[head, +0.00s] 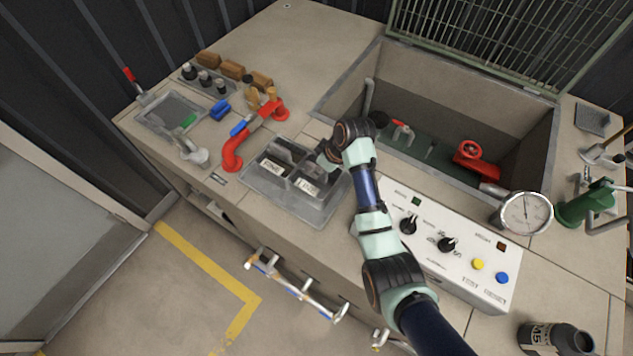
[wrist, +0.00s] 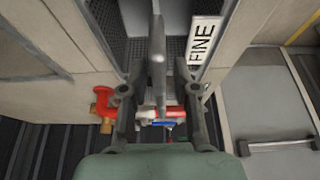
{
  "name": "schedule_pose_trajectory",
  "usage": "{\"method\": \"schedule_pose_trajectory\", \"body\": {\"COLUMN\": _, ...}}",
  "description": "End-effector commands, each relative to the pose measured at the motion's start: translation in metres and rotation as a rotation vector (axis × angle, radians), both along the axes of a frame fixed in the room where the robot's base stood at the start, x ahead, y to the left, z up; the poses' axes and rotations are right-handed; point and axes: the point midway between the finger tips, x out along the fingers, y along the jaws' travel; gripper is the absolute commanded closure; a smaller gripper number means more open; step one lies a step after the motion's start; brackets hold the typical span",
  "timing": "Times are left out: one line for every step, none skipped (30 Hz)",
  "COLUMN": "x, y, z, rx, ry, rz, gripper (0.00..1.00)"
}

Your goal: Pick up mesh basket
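A grey tray (head: 262,186) with dark compartments sits on the counter and carries white labels, one reading FINE. Dark mesh (wrist: 110,18) shows in the wrist view beside the FINE label (wrist: 203,42). I cannot tell the mesh basket's full outline. My gripper (head: 326,160) is over the back right part of the tray, pointing down. In the wrist view my gripper (wrist: 158,65) is open, its fingers on either side of a narrow upright grey piece (wrist: 157,45). It may be a basket handle or a divider; no clear contact shows.
A red bent pipe (head: 232,155) stands left of the tray. A white control panel (head: 440,240) with knobs and a gauge (head: 525,213) lie to the right. Behind is a recessed basin (head: 400,75) with a raised grille lid (head: 480,40).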

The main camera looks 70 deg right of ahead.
Motion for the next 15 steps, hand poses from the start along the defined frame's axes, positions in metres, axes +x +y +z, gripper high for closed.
{"method": "schedule_pose_trajectory", "body": {"x": 0.001, "y": 0.000, "z": -0.001, "rx": -0.001, "ry": -0.001, "rz": 0.000, "gripper": 0.71}}
{"method": "schedule_pose_trajectory", "body": {"x": 0.001, "y": 0.000, "z": -0.002, "rx": -0.001, "ry": -0.001, "rz": 0.000, "gripper": 0.71}}
{"method": "schedule_pose_trajectory", "body": {"x": 0.003, "y": -0.001, "z": -0.006, "rx": -0.001, "ry": -0.001, "rz": 0.001, "gripper": 0.71}}
{"method": "schedule_pose_trajectory", "body": {"x": 0.005, "y": -0.001, "z": -0.011, "rx": 0.000, "ry": 0.000, "rz": 0.001, "gripper": 0.71}}
{"method": "schedule_pose_trajectory", "body": {"x": 0.008, "y": -0.002, "z": -0.017, "rx": 0.001, "ry": 0.001, "rz": 0.000, "gripper": 0.71}}
{"method": "schedule_pose_trajectory", "body": {"x": 0.011, "y": -0.003, "z": -0.024, "rx": 0.001, "ry": 0.001, "rz": 0.000, "gripper": 0.71}}
{"method": "schedule_pose_trajectory", "body": {"x": 0.014, "y": -0.004, "z": -0.029, "rx": 0.001, "ry": 0.001, "rz": 0.000, "gripper": 0.71}}
{"method": "schedule_pose_trajectory", "body": {"x": 0.016, "y": -0.005, "z": -0.033, "rx": 0.000, "ry": 0.000, "rz": 0.000, "gripper": 0.71}}
{"method": "schedule_pose_trajectory", "body": {"x": 0.019, "y": -0.005, "z": -0.039, "rx": 0.000, "ry": 0.000, "rz": 0.000, "gripper": 0.71}}
{"method": "schedule_pose_trajectory", "body": {"x": 0.020, "y": -0.005, "z": -0.042, "rx": -0.001, "ry": -0.001, "rz": 0.000, "gripper": 0.71}}
{"method": "schedule_pose_trajectory", "body": {"x": 0.021, "y": -0.005, "z": -0.044, "rx": -0.001, "ry": -0.001, "rz": 0.000, "gripper": 0.71}}
{"method": "schedule_pose_trajectory", "body": {"x": 0.022, "y": -0.006, "z": -0.046, "rx": -0.001, "ry": 0.000, "rz": 0.000, "gripper": 0.71}}
{"method": "schedule_pose_trajectory", "body": {"x": 0.023, "y": -0.006, "z": -0.047, "rx": -0.001, "ry": -0.001, "rz": 0.000, "gripper": 0.71}}
{"method": "schedule_pose_trajectory", "body": {"x": 0.023, "y": -0.006, "z": -0.047, "rx": -0.002, "ry": -0.001, "rz": -0.001, "gripper": 0.71}}
{"method": "schedule_pose_trajectory", "body": {"x": 0.023, "y": -0.006, "z": -0.047, "rx": -0.002, "ry": -0.002, "rz": -0.001, "gripper": 0.71}}
